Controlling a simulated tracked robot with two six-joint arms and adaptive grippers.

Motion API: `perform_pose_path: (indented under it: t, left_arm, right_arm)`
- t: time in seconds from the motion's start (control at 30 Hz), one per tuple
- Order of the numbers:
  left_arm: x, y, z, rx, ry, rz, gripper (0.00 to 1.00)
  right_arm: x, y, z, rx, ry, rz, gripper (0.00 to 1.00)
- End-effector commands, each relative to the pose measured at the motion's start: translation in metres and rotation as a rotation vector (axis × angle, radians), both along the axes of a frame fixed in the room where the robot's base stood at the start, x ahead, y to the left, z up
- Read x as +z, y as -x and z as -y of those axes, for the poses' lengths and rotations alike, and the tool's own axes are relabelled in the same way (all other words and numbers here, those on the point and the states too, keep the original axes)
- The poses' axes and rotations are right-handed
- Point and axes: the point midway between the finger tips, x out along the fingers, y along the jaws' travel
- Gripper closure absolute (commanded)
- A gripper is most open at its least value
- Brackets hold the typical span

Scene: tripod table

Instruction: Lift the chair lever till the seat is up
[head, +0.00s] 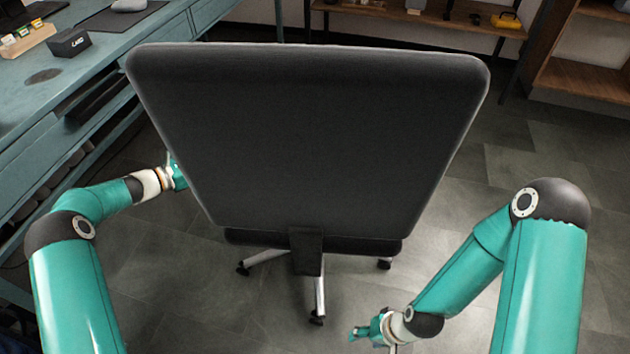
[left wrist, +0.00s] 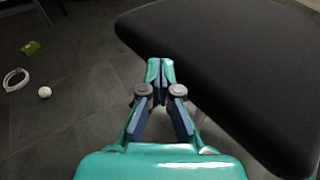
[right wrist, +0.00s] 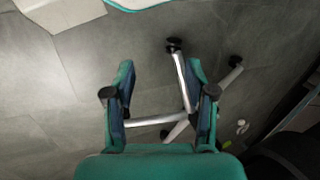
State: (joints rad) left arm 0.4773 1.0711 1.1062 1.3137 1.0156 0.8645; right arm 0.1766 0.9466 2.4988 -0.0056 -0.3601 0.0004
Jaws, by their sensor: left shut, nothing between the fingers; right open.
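The office chair's dark backrest (head: 305,140) fills the middle of the head view, with the rear edge of the seat (head: 260,239) below it. Its silver legs (head: 320,292) stand on the floor. The lever cannot be made out in any view. My left gripper (left wrist: 160,68) is shut and empty beside a dark chair cushion (left wrist: 235,65); in the head view the backrest partly hides it. My right gripper (head: 358,333) is low, to the right of the chair base. In the right wrist view it is open and empty, with the chair legs (right wrist: 182,82) beyond its fingers.
A teal desk (head: 75,85) with a small black box (head: 69,42) stands at the left. A wooden shelf (head: 430,17) with a yellow item (head: 507,20) is at the back. A green object (left wrist: 31,47) and a white ring (left wrist: 16,79) lie on the floor. Floor at the right is clear.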

Motion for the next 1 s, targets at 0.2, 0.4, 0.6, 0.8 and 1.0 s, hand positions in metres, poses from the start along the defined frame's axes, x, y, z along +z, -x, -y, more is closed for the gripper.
perform_pose_path:
  t: [0.2, 0.4, 0.6, 0.8, 1.0]
  left_arm:
    - [0.0, 0.0, 0.0, 0.0, 0.0, 0.0, 1.0]
    - [0.0, 0.0, 0.0, 0.0, 0.0, 0.0, 1.0]
    - [-0.004, 0.0, 0.0, 0.0, 0.0, 0.0, 1.0]
    - [-0.014, 0.0, 0.0, 0.0, 0.0, 0.0, 1.0]
    - [-0.024, 0.0, 0.0, 0.0, 0.0, 0.0, 1.0]
  right_arm:
    - [0.0, 0.0, 0.0, 0.0, 0.0, 0.0, 0.44]
    - [0.0, 0.0, 0.0, 0.0, 0.0, 0.0, 0.44]
    - [-0.004, 0.0, 0.0, 0.0, 0.0, 0.0, 0.44]
    - [-0.012, 0.0, 0.0, 0.0, 0.0, 0.0, 0.44]
    - [-0.02, 0.0, 0.0, 0.0, 0.0, 0.0, 0.44]
